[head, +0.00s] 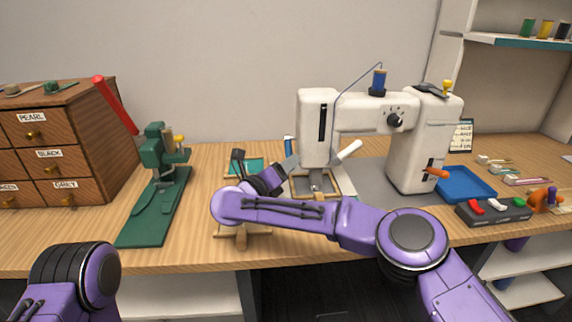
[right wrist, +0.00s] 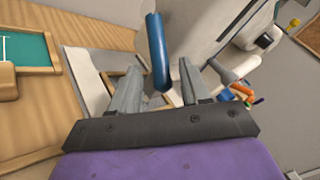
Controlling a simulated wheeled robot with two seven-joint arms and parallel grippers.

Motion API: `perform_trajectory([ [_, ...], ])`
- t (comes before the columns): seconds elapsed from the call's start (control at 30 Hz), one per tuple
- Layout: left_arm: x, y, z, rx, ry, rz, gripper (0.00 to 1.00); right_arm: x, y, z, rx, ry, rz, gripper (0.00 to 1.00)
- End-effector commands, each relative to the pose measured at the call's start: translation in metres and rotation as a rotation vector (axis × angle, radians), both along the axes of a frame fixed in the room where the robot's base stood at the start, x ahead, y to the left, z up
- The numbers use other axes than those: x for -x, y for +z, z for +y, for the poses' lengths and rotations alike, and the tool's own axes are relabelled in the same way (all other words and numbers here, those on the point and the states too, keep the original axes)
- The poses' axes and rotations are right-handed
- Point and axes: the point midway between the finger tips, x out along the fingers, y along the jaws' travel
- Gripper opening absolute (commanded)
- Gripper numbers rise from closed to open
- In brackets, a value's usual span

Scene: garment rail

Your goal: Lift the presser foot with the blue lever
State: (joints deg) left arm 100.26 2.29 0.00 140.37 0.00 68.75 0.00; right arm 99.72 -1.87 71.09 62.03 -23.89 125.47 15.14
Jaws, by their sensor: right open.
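The white sewing machine (head: 318,125) stands on the table. Its blue lever (head: 288,146) shows as a small strip at the left of the machine's head. In the right wrist view the blue lever (right wrist: 157,50) is large and hangs down, its lower end in the gap between my fingers. My right gripper (head: 263,162) is open beside the machine's left side; its fingers (right wrist: 159,80) stand on either side of the lever's end, and I see no contact. The presser foot area (head: 316,186) is under the head, its detail too small to tell. My left gripper is out of view.
A green clamp-like tool (head: 160,160) and a wooden drawer cabinet (head: 88,150) stand left. A white handle (head: 348,152) sticks out from the machine's front. A blue tray (head: 466,182) and a dark switch box (head: 490,211) lie right.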

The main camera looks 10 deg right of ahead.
Motion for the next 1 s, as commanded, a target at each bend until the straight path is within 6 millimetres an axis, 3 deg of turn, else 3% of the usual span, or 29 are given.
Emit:
perform_trajectory([
  [0.3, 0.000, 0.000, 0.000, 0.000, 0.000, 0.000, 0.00, -0.005, 0.000, -0.006, 0.000, -0.002, 0.000, 0.47],
  [0.47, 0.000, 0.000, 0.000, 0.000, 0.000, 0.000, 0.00, -0.005, 0.000, -0.006, 0.000, -0.002, 0.000, 0.00],
  [0.77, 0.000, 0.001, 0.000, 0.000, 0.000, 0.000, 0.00, -0.004, 0.001, -0.006, 0.001, -0.003, 0.001, 0.00],
  [1.0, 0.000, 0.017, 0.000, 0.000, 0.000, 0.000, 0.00, -0.002, 0.011, -0.006, 0.002, -0.002, 0.065, 0.00],
])
